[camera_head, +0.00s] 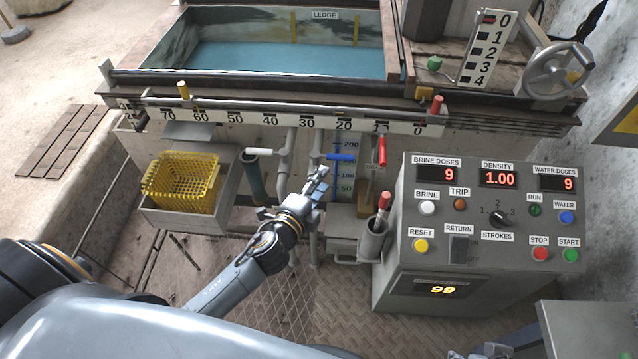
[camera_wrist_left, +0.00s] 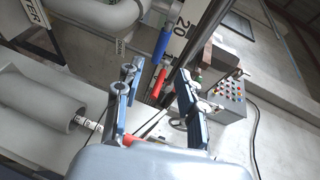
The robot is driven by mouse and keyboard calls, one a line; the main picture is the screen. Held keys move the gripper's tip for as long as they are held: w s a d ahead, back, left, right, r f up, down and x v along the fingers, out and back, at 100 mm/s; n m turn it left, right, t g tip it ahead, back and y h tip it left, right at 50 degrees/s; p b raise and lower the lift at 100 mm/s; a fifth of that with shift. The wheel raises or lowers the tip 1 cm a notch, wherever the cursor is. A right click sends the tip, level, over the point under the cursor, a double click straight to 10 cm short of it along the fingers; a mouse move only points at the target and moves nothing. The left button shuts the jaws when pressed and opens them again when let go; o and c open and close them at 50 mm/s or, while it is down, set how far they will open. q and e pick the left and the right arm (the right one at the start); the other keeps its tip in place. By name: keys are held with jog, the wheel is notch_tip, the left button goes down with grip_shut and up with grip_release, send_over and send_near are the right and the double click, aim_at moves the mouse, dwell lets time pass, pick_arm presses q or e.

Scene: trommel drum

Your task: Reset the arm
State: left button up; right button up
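My left arm reaches in from the left in the head view, and its gripper (camera_head: 318,186) is in front of the machine, below the blue lever (camera_head: 340,157). In the left wrist view the two fingers of my left gripper (camera_wrist_left: 160,95) are apart with nothing between their tips. The blue lever (camera_wrist_left: 163,43) and a red handle (camera_wrist_left: 158,82) show beyond them. Part of what looks like my right gripper (camera_head: 490,351) shows at the bottom edge of the head view; its fingers are not clear.
A control panel (camera_head: 408,262) with buttons and displays stands at right. A red-handled lever (camera_head: 383,150) hangs from the scale beam (camera_head: 230,118). A cup (camera_head: 372,240) holds a red-handled tool. A yellow basket (camera_head: 183,181) sits left. A white-handled valve (camera_head: 262,151) is near the pipes.

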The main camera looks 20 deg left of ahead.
pick_arm(q)
jog(key=shift+s+r, duration=0.1)
jog(key=shift+s, duration=0.25)
jog(key=shift+a, duration=0.1)
